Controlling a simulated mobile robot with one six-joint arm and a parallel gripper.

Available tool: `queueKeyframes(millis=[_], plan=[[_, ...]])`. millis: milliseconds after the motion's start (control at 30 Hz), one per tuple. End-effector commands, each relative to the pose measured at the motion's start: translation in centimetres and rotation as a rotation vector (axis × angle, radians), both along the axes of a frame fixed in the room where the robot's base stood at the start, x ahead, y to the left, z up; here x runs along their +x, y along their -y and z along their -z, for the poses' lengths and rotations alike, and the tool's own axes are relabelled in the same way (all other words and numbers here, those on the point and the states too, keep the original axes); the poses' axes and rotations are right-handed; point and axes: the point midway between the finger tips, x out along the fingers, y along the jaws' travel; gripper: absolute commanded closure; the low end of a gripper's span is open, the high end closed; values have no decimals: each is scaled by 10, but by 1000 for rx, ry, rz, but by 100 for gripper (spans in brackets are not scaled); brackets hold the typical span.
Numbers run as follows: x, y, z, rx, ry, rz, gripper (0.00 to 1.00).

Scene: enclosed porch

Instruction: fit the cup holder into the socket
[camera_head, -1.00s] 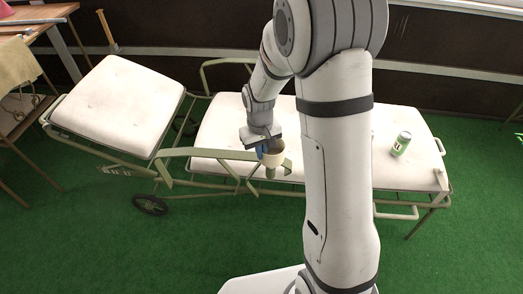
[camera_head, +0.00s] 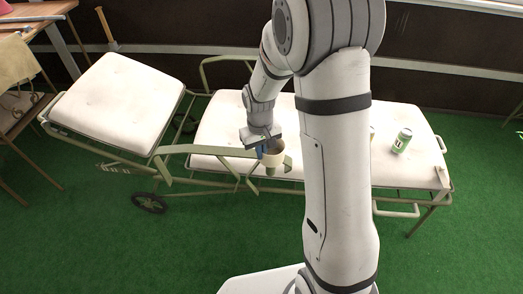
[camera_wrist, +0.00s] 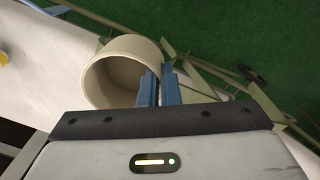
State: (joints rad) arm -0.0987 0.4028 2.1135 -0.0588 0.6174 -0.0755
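The cup holder (camera_head: 275,160) is a beige open cup over the near armrest of the lounger, close to its right end. My gripper (camera_wrist: 158,88) is shut on its rim, with one blue finger on each side of the wall. The wrist view shows the cup's open mouth and empty inside (camera_wrist: 118,78). In the head view the blue fingers (camera_head: 261,151) are at the cup's left side. A short green stub shows just below the cup. I cannot tell whether it is the holder's peg or the socket; the cup hides the joint.
The lounger (camera_head: 222,122) has white cushions and a green frame. A green can (camera_head: 402,141) stands on its right part. A wooden table (camera_head: 40,22) and a chair are at the far left. Green carpet (camera_head: 120,245) is clear in front.

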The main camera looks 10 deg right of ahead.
Motion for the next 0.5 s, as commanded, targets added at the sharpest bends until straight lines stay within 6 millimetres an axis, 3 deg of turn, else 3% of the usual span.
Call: queueKeyframes(millis=[433, 500], plan=[[0, 0, 7, 0, 0, 0, 100], [0, 0, 6, 0, 0, 0, 91]])
